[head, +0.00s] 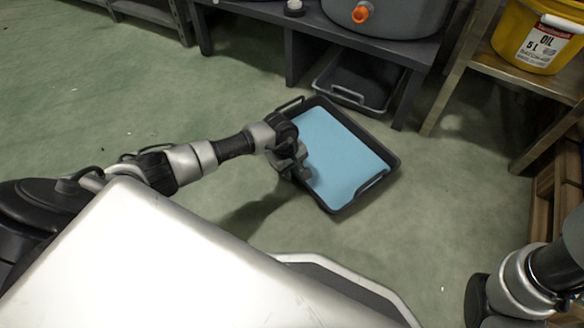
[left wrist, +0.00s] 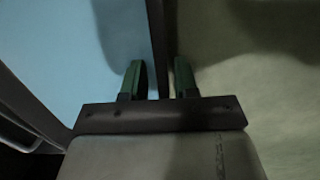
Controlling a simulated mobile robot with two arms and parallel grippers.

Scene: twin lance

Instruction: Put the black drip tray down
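The black drip tray (head: 391,157) is a shallow rectangular tray with light blue inside, in the middle of the head view. It looks level and at or near the floor; whether it touches the floor I cannot tell. My left gripper (head: 303,172) is at the tray's left wall. In the left wrist view the two green fingers of the left gripper (left wrist: 160,80) stand on either side of the dark tray wall (left wrist: 157,40). Whether they press on it is unclear. My right arm shows at the lower right, but its gripper is out of view.
A dark bench (head: 290,20) carries a grey tank (head: 390,12) with an orange tap. Another dark tray (head: 345,90) sits under the bench, just behind the drip tray. A stand at the right holds a yellow oil bucket (head: 510,25). The green floor is clear to the left.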

